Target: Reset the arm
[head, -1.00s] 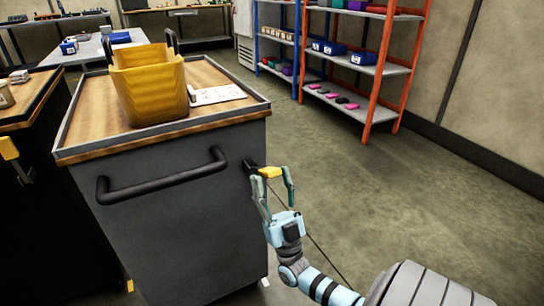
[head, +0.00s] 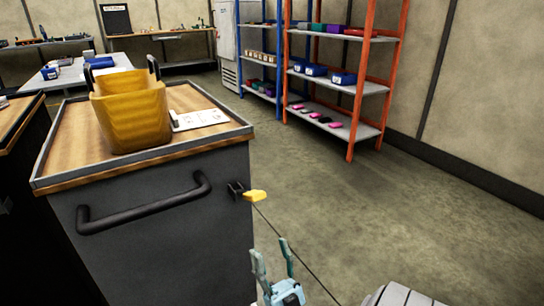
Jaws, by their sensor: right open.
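My right gripper (head: 272,262) is at the bottom of the head view, right of the grey cart (head: 165,245). Its two fingers point up and stand apart, with nothing between them. It is below and apart from a yellow-tipped piece (head: 254,196) at a black holder on the cart's right side. A thin dark line runs from that piece down to the lower right. My left gripper is out of view.
A yellow bin (head: 133,118) and a white sheet (head: 200,118) are on the cart's wooden top. A black handle (head: 145,207) juts from its front. An orange and blue shelf rack (head: 350,88) stands behind.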

